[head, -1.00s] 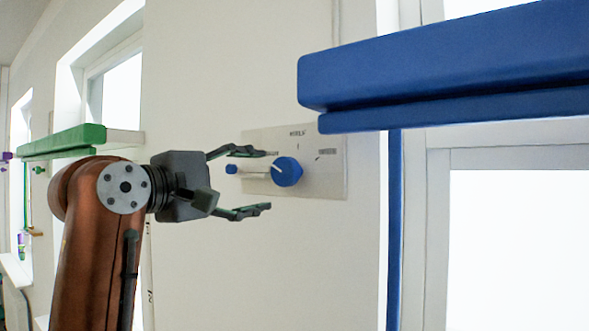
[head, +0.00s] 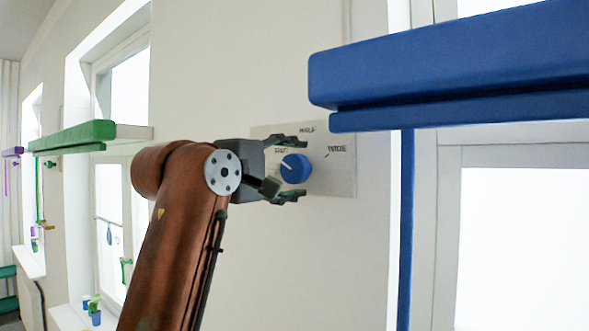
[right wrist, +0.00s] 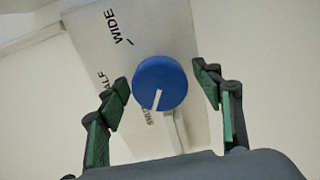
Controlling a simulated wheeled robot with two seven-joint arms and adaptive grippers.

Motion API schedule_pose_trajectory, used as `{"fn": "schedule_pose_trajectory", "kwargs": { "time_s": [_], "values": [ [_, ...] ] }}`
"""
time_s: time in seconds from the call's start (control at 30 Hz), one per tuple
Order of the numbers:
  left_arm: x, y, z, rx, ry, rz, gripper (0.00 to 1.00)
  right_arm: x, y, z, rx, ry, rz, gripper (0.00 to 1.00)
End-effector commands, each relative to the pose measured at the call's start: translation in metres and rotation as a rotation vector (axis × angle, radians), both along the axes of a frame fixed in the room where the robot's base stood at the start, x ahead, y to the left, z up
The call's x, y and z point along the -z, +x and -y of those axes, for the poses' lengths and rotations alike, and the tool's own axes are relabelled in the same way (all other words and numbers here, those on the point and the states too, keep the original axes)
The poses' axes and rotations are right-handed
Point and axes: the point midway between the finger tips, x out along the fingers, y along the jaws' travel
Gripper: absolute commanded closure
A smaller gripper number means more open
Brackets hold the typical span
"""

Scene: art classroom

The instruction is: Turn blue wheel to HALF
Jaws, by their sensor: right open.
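The blue wheel (head: 296,169) is a round knob on a pale wall plate (head: 335,180). Its white pointer line points up and left, toward the left label, which seems to read SHUT. HALF (head: 307,129) is above the wheel, and WIDE is at upper right. My right gripper (head: 292,169) is open, one finger above and one below the wheel. The right wrist view shows the wheel (right wrist: 160,83) between the fingers, with a gap to each fingertip; the pointer faces the partly hidden SHUT label. My left gripper is not in view.
A large blue padded box (head: 450,70) juts out at upper right, above a blue vertical strip (head: 406,230). A green box (head: 75,137) juts out further left along the wall. The wall below the plate is clear.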

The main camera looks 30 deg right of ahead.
Motion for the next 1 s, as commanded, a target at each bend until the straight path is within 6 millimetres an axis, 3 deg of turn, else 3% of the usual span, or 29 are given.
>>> {"fn": "schedule_pose_trajectory", "kwargs": {
  "time_s": [0.07,0.7,1.0],
  "values": [
    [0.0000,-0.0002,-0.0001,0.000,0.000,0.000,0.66,0.0002,-0.0001,0.0003,0.001,0.000,0.000,0.40],
    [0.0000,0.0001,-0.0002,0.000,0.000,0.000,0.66,0.0001,-0.0003,-0.0002,0.001,0.000,0.000,0.82],
    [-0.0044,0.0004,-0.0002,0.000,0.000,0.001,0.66,-0.0005,-0.0002,0.0000,0.002,0.017,0.037,0.82]
  ]
}}
